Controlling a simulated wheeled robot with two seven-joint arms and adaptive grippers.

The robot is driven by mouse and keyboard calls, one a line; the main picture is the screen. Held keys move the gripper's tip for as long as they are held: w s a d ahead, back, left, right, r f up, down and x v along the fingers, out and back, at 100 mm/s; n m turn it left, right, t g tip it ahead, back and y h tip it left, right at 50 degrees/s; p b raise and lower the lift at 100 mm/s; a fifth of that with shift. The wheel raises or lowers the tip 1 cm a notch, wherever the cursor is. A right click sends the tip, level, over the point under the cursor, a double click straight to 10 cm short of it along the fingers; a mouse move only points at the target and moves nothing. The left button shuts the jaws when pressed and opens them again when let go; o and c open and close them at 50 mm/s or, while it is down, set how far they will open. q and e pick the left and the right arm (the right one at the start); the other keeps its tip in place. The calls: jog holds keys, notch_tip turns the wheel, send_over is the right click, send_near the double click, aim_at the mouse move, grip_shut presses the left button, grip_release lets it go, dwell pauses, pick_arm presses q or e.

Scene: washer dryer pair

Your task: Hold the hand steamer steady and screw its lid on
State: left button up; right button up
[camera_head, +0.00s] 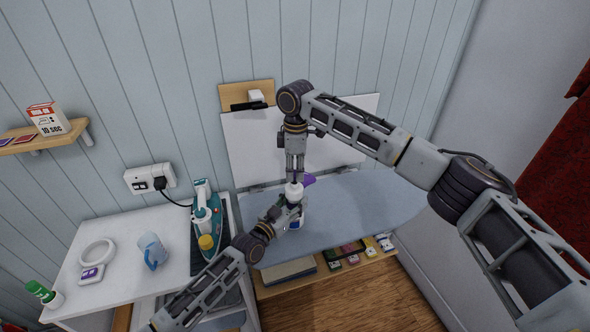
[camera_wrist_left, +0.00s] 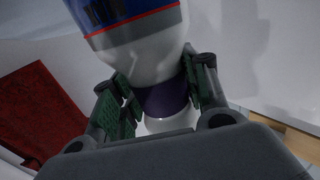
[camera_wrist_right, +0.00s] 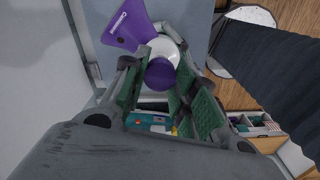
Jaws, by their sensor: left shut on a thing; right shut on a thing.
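The white and purple hand steamer (camera_head: 294,191) is held above the ironing board, with its purple head (camera_wrist_right: 128,27) pointing out to one side. My left gripper (camera_head: 290,210) is shut on the steamer body; the left wrist view shows the fingers around it at a purple band (camera_wrist_left: 165,98), beside a blue and red label (camera_wrist_left: 120,14). My right gripper (camera_head: 295,178) comes down from above and is shut on the round purple lid (camera_wrist_right: 160,73). The lid is at the white top of the steamer. I cannot tell whether it is seated. The fingers hide the join.
The blue-grey ironing board (camera_head: 365,205) lies beneath. A shelf (camera_head: 325,275) with small boxes is below.

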aim_at(297, 199)
jog(key=shift+f, duration=0.2)
jog(key=shift+f, duration=0.7)
jog(key=shift+f, duration=0.6)
dwell(0.8)
